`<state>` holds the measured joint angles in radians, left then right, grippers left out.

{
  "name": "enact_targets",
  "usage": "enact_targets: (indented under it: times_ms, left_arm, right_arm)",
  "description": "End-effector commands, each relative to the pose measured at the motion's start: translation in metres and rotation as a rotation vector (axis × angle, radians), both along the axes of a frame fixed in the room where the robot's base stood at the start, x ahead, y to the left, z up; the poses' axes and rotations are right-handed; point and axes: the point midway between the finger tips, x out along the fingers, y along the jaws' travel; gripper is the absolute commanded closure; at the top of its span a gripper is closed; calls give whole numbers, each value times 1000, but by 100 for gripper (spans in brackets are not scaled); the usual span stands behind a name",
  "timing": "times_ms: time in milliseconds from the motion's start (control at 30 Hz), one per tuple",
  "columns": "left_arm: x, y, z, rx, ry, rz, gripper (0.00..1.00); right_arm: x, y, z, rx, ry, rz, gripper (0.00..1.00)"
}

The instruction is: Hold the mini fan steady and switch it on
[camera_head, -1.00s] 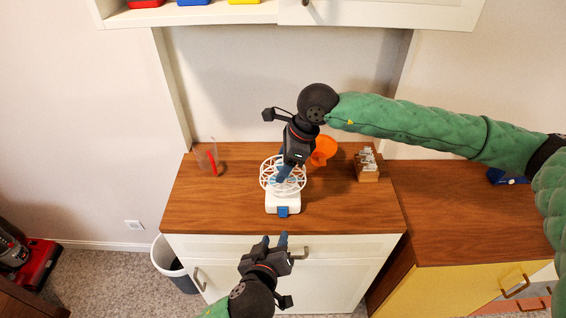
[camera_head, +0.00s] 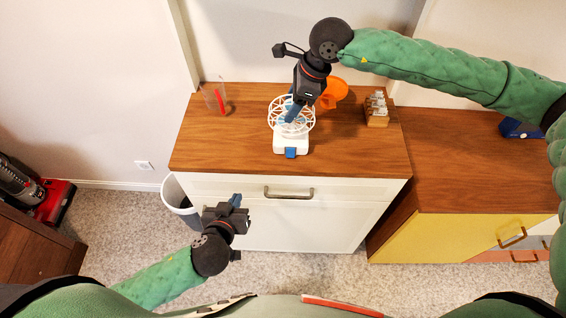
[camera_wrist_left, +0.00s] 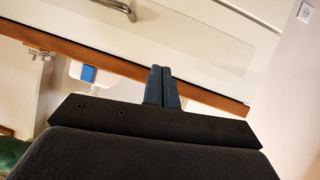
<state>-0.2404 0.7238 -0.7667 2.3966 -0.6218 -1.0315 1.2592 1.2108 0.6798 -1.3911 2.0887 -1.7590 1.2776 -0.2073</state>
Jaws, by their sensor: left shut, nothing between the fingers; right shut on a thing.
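The mini fan (camera_head: 291,142) stands on the wooden counter, with a white base, a blue switch (camera_head: 291,153) at its front and a round white cage. My right gripper (camera_head: 292,112) reaches down from behind and is shut on the fan at its cage; the exact grip is partly hidden by the cage. My left gripper (camera_head: 237,201) is shut and empty, in front of and below the counter's front edge, apart from the fan. In the left wrist view the closed fingertips (camera_wrist_left: 161,85) point toward the cabinet, with the blue switch (camera_wrist_left: 88,74) to their left.
The counter (camera_head: 230,145) also holds a clear cup with a red item (camera_head: 215,98), an orange object (camera_head: 334,92) and a small rack of jars (camera_head: 376,108). A drawer handle (camera_head: 289,192) juts from the cabinet front. A white bin (camera_head: 180,199) stands at left.

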Motion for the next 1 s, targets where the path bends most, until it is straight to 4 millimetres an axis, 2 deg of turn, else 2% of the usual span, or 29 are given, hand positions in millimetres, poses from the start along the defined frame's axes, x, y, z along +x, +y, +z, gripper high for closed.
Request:
enact_targets:
  times_ms: [100, 367, 633, 1000]
  left_arm:
    - [4, 10, -1, 124, -59, -120, 100]
    - [14, 8, 10, 419, -242, -410, 100]
    - [15, -12, 26, 715, -483, -665, 100]
    - [-4, -45, 45, 1102, -845, -902, 100]
  right_arm:
    - [0, 0, 0, 0, 0, 0, 76]
    - [0, 0, 0, 0, 0, 0, 76]
    - [0, 0, 0, 0, 0, 0, 76]
    - [0, 0, 0, 0, 0, 0, 76]
